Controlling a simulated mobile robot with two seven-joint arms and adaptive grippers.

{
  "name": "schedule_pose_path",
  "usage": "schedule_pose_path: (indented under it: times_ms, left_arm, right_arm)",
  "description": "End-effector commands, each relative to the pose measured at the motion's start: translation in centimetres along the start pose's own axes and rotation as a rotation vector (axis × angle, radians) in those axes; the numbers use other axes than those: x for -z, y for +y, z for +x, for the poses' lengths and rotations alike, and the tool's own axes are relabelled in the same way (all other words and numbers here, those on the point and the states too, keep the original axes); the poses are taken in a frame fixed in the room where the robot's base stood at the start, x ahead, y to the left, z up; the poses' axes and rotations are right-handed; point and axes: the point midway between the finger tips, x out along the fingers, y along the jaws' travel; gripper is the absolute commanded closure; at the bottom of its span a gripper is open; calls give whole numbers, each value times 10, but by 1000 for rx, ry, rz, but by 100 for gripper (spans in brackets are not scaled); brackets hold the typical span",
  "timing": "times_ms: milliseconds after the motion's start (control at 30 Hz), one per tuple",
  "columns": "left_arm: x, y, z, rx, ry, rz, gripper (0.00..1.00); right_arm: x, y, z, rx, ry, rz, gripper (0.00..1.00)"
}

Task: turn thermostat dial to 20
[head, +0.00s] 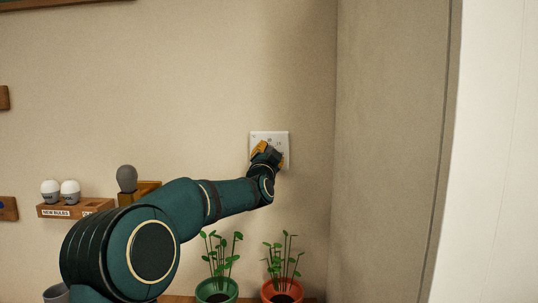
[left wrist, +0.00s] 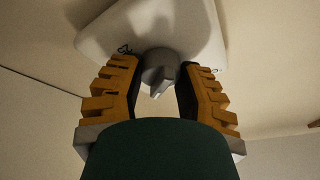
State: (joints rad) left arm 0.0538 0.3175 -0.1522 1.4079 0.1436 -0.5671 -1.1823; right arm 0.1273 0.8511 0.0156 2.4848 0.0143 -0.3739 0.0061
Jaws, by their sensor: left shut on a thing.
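The white thermostat plate (head: 283,136) is on the back wall in the head view, partly hidden behind my left gripper (head: 264,149). In the left wrist view the plate (left wrist: 205,35) fills the top, with a grey dial (left wrist: 158,68) at its centre. The dial has a raised pointer ridge. My right gripper is not in view.
Two potted plants, in a green pot (head: 217,291) and a red-orange pot (head: 282,291), stand below the thermostat. A wooden bulb holder (head: 62,210) with white bulbs and a grey bulb (head: 127,178) are at the left. A wall corner lies to the right.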

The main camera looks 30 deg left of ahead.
Motion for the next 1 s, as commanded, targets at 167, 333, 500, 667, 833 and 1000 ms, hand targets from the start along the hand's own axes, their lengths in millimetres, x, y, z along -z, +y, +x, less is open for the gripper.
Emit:
schedule_pose_path:
  times_ms: [167,333,500,667,833,1000]
  left_arm:
    - [2,-2,0,-17,6,56,100]
    - [2,-2,0,-52,15,160,100]
    - [3,-3,0,-100,27,299,100]
    - [2,-3,0,-146,38,436,100]
    - [2,-3,0,-192,48,568,100]
    - [2,-3,0,-228,55,675,100]
  right_arm:
    - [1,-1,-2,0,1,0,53]
    - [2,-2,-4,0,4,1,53]
    - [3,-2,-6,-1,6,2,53]
    - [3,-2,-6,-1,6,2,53]
    - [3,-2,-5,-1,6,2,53]
    - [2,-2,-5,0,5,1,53]
